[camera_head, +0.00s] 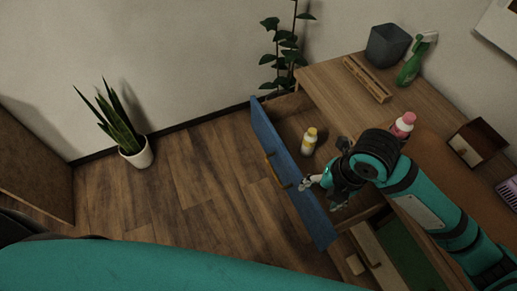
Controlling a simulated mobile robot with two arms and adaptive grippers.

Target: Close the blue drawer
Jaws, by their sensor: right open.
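The blue drawer (285,168) is pulled out from the wooden desk, its blue front facing the open floor on the left. A brass-coloured handle (273,171) runs along that front. A small bottle with a yellow label (309,141) stands inside the drawer. My right gripper (310,184) is open at the blue front's upper edge, toward its near end. I cannot tell whether it touches the drawer. Its arm comes in from the lower right, over the desk, and hides part of the drawer's interior. My left gripper is not in view.
The desk top (335,82) holds a dark bin (387,45), a green spray bottle (412,62), a wooden rack (367,78), a pink-capped bottle (403,124) and a small wooden box (478,143). A potted plant (136,152) stands by the wall. The floor left of the drawer is clear.

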